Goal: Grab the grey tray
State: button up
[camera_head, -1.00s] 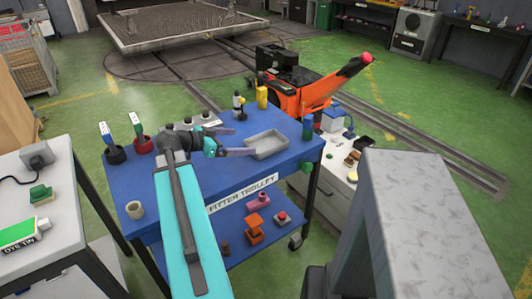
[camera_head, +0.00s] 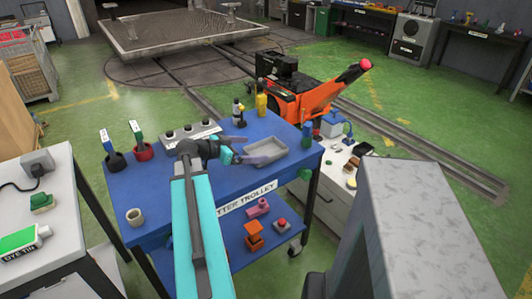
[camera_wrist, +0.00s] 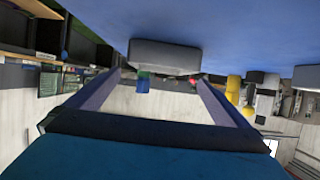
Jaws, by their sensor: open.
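The grey tray (camera_head: 276,149) is shallow and rectangular and sits on the blue top of the trolley near its right end. My gripper (camera_head: 258,151) is at the tray's left end in the head view, with its purple fingers spread. In the wrist view the tray (camera_wrist: 165,56) appears upside down against the blue top, ahead of and between the two open fingers (camera_wrist: 158,88). Nothing is held. I cannot tell whether a finger touches the tray.
An orange machine (camera_head: 300,98) is behind.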

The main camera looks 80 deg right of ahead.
aim_at(266, 148)
jog(key=shift+x, duration=1.35)
jog(key=shift+p+x, duration=1.2)
jog(key=shift+x, duration=1.45)
jog(key=shift+w, duration=0.1)
jog(key=shift+c, duration=0.4)
jog(key=c, duration=0.9)
jog(key=shift+r, duration=0.15)
jog(key=shift+r+b, duration=1)
jog(key=shift+r, duration=3.9)
